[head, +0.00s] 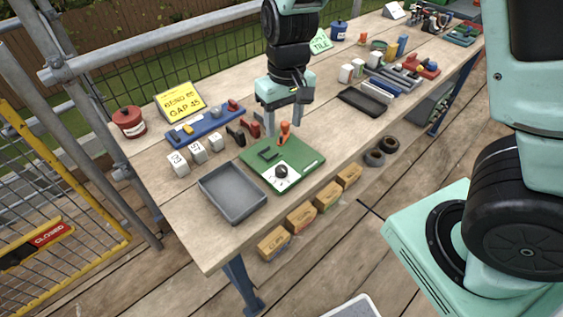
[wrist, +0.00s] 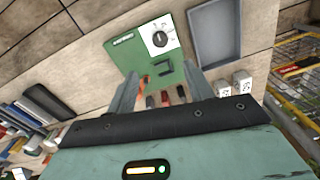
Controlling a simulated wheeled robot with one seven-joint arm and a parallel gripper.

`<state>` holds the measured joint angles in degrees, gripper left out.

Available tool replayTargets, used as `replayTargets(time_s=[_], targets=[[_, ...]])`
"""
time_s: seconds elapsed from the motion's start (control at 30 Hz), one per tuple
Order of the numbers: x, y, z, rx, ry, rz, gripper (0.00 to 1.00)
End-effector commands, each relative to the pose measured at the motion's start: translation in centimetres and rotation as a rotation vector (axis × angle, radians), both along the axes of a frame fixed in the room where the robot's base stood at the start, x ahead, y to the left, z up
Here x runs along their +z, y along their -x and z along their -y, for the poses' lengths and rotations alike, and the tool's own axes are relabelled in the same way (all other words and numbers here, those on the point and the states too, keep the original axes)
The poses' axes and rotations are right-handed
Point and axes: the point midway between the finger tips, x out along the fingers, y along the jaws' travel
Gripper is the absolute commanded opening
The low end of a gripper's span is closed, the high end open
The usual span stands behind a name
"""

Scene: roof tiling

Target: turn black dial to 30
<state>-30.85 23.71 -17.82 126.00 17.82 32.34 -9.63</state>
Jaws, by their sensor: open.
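The black dial (head: 281,172) sits on a white scale plate on the green board (head: 257,157), near the front edge of the bench. In the wrist view the dial (wrist: 160,39) shows at the top centre with a pale pointer mark; the scale numbers are too small to read. My gripper (head: 283,130) is open and empty above the back part of the green board, behind the dial and close to an orange-handled piece (head: 285,132). In the wrist view my gripper (wrist: 163,85) has its fingers spread, with the dial beyond their tips.
A grey tray (head: 232,192) lies left of the board. White numbered blocks (head: 198,152), a blue rack (head: 205,122) and a yellow note sign (head: 181,101) stand behind. A black tray (head: 363,102) lies to the right. Cardboard boxes (head: 301,218) sit below the front edge.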

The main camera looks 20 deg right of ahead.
Motion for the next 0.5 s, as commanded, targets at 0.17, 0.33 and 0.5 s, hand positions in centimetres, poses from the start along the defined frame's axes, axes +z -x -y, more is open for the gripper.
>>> replayTargets(time_s=[0.17,0.33,0.5], targets=[[-4.0,0.1,-0.1,-0.001,0.002,-0.006,0.52],[-7.5,0.2,-0.2,-0.001,0.002,-0.006,0.52],[-10.8,0.2,-0.4,-0.002,0.001,-0.005,0.52]])
